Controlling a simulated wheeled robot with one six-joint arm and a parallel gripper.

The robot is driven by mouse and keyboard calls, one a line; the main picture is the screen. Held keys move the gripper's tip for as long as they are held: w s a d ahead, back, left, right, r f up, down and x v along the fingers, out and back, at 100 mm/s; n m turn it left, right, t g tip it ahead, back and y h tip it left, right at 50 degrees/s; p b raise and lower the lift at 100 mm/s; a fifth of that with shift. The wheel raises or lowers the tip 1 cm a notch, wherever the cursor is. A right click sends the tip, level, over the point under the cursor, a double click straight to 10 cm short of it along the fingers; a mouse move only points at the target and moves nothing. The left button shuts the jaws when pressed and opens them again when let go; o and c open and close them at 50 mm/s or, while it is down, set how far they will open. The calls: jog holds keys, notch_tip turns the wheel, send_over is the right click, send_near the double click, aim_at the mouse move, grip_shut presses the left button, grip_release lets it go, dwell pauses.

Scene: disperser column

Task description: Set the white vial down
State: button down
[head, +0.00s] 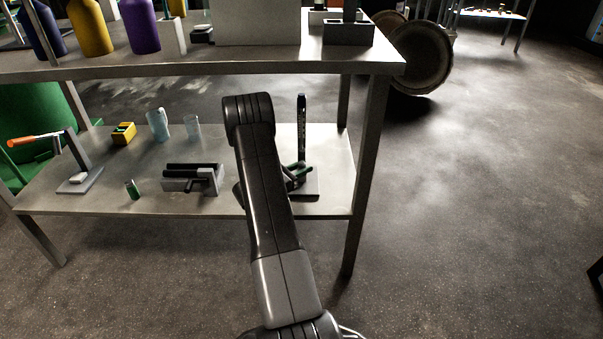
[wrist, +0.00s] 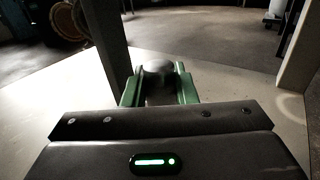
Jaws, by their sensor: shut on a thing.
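My gripper's green fingers (wrist: 158,88) show in the wrist view, closed around a rounded thing, the vial (wrist: 157,72), which looks grey and blurred in the shade. Its lower end and any contact with the shelf are hidden by my gripper. In the head view my arm reaches down over the lower shelf (head: 225,145), and my gripper (head: 298,173) shows only partly behind it, as green fingers near a black upright post (head: 302,125) on a flat base (head: 311,188). The vial cannot be made out in the head view.
The upper shelf (head: 200,62) overhangs the back, with a table leg (head: 366,165) at right.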

jog(key=shift+f, duration=0.15)
jog(key=c, duration=1.2)
grip_release()
jog(key=shift+o, duration=0.2)
jog(key=p+v, duration=0.3)
jog(key=v, duration=0.9)
jog(key=shift+p, duration=0.3)
